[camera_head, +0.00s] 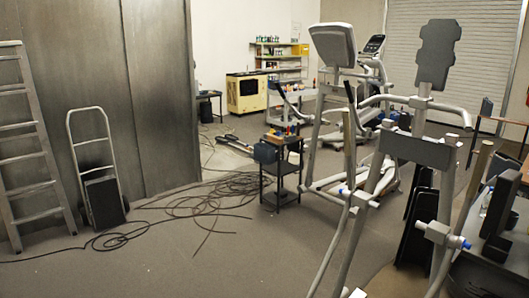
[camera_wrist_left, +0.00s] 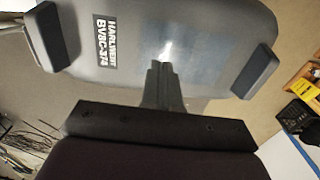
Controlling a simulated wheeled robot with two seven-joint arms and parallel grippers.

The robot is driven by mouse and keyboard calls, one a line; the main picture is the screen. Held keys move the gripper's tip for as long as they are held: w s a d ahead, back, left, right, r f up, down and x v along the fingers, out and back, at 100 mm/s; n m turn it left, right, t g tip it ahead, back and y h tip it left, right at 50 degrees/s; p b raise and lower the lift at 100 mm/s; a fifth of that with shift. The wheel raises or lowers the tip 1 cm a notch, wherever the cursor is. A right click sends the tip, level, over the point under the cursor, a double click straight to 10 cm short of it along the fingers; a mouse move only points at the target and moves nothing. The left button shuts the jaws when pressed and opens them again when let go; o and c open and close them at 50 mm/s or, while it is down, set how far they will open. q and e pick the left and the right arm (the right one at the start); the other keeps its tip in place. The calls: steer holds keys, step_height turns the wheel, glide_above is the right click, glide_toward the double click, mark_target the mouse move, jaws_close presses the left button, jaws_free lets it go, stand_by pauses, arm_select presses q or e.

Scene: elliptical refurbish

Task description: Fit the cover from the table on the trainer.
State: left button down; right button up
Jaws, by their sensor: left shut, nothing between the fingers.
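The near trainer (camera_head: 369,210) stands at the right in the head view, with grey uprights and a dark grey upright plate (camera_head: 437,55) at its top. A table (camera_head: 524,207) is cut off at the right edge and bears dark items (camera_head: 497,219); I cannot tell which of them is the cover. In the left wrist view my left gripper (camera_wrist_left: 159,68) is shut and empty. Beyond its fingers is a rounded grey body (camera_wrist_left: 215,25) with a label and dark end pads; I cannot tell what it is. My right gripper is not in view.
Another trainer (camera_head: 333,45) with a console stands behind. A small black cart (camera_head: 283,165) with tools is at the middle. Loose cables (camera_head: 205,200) lie on the floor. A hand truck (camera_head: 100,180) and a ladder (camera_head: 25,150) stand left. The front left floor is mostly clear.

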arm_select(q)
steer(key=shift+f+b, duration=1.8)
steer(key=shift+f, duration=0.35)
steer(key=shift+r, duration=0.15)
step_height(320, 180, up, 7)
steer(key=p, duration=0.5)
